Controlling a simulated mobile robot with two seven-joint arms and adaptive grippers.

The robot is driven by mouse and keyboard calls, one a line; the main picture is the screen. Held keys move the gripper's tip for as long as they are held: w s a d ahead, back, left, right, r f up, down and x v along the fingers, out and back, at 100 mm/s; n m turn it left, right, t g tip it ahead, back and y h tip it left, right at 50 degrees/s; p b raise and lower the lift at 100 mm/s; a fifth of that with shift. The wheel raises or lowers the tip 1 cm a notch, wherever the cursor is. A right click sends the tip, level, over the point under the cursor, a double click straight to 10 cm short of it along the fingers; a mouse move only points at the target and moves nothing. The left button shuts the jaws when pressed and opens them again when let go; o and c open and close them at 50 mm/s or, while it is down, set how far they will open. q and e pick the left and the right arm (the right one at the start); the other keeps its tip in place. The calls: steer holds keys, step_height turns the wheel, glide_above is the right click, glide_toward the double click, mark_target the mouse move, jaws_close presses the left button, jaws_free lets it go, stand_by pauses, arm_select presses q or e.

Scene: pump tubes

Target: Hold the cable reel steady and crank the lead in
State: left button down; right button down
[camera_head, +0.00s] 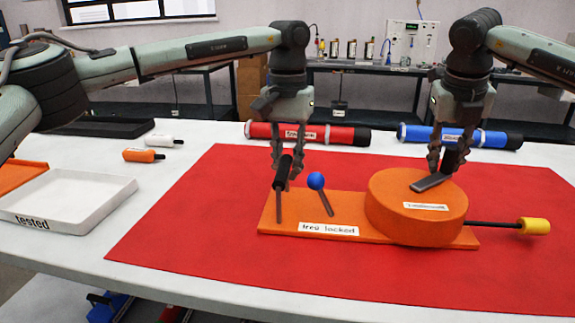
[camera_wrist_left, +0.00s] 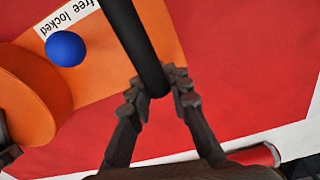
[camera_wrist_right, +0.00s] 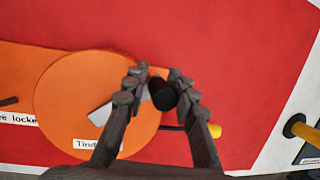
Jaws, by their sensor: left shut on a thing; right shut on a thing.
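The cable reel's orange drum (camera_head: 390,210) sits on an orange base (camera_head: 285,215) labelled "free locked". My left gripper (camera_head: 281,165) is shut on the black upright handle (camera_head: 283,173) at the base's left end; the handle also shows in the left wrist view (camera_wrist_left: 140,45). The blue-knobbed lever (camera_head: 316,181) stands between handle and drum, leaning toward "free". My right gripper (camera_head: 443,165) is shut on the black crank knob (camera_wrist_right: 162,95), above the grey crank arm (camera_head: 430,183) on the drum's top. A short black lead (camera_head: 490,224) with a yellow end (camera_head: 535,227) sticks out right.
The reel is on a red mat (camera_head: 190,240). A red tube (camera_head: 300,133) and a blue tube (camera_head: 460,135) lie behind it. A white "tested" tray (camera_head: 75,195) is at the left, near an orange plug (camera_head: 138,156) and a white one (camera_head: 158,140).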

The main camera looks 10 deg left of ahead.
steer(key=shift+s+d+f, duration=0.15)
steer(key=shift+d+f, duration=0.05)
steer(key=shift+f, duration=0.2)
steer(key=shift+s+d+m, duration=0.2)
steer(key=shift+s+m, duration=0.05)
steer(key=shift+m, duration=0.25)
steer(key=shift+r, duration=0.3)
steer(key=c, duration=1)
jaws_free()
steer(key=shift+w+r, duration=0.1)
steer(key=shift+o, duration=0.2)
steer(key=shift+a, duration=0.1)
steer(key=shift+r, duration=0.15)
steer(key=shift+v, duration=3.45)
steer(key=shift+w+a, duration=0.1)
